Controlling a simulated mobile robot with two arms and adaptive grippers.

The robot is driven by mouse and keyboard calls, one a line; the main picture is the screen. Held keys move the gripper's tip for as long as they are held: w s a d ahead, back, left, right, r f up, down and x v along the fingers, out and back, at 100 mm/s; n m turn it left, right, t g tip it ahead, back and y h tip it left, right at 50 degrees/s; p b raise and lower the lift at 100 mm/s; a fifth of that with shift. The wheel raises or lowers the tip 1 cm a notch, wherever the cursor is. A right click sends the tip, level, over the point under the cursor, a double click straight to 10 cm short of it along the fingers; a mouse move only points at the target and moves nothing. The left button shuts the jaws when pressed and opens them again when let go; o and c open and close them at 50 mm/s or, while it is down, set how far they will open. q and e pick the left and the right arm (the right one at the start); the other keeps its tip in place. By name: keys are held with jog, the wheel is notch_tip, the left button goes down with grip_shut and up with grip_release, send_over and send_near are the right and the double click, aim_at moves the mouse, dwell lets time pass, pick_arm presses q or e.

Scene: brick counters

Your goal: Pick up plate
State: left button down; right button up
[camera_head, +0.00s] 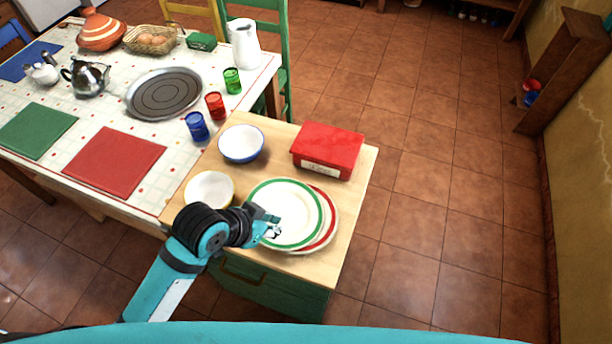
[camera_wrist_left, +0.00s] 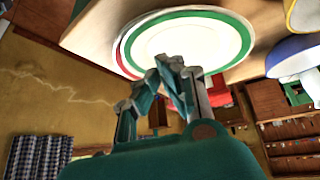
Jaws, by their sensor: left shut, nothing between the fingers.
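A white plate with a green rim (camera_head: 284,191) lies on top of a red-rimmed plate (camera_head: 331,232) on the wooden top of a small cabinet. The red-rimmed plate sticks out at the right and front. My left gripper (camera_head: 273,229) is over the front left part of the green-rimmed plate. Its fingers are together with nothing between them. In the left wrist view the closed fingertips (camera_wrist_left: 168,66) overlap the near edge of the green-rimmed plate (camera_wrist_left: 236,62); I cannot tell whether they touch it. My right gripper is not in view.
A yellow-rimmed bowl (camera_head: 209,189) is close by my left wrist. A blue-rimmed bowl (camera_head: 241,143) and a red box (camera_head: 327,149) stand behind the plates. A laid table (camera_head: 88,122) adjoins at the left. Tiled floor (camera_head: 430,190) is open at the right.

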pick_arm(q)
jog(key=w+d+r+m+h, duration=0.2)
jog(key=w+d+m, duration=0.1)
jog(key=w, duration=0.3)
send_near(299, 187)
notch_tip(299, 187, up, 3)
jog(key=w+d, duration=0.2)
jog(key=shift+m+g, duration=0.3)
jog(key=shift+m, duration=0.1)
jog(key=p+x, duration=0.1)
jog(key=x, duration=0.8)
jog(key=shift+s+f, duration=0.1)
jog(key=shift+s, duration=0.05)
jog(key=shift+d+f, duration=0.15)
jog(key=shift+f, duration=0.15)
jog(key=shift+s+a+r+p, duration=0.1)
jog(key=shift+s+a+p, duration=0.35)
jog(key=shift+a+p, duration=0.4)
jog(key=shift+s+a, duration=0.1)
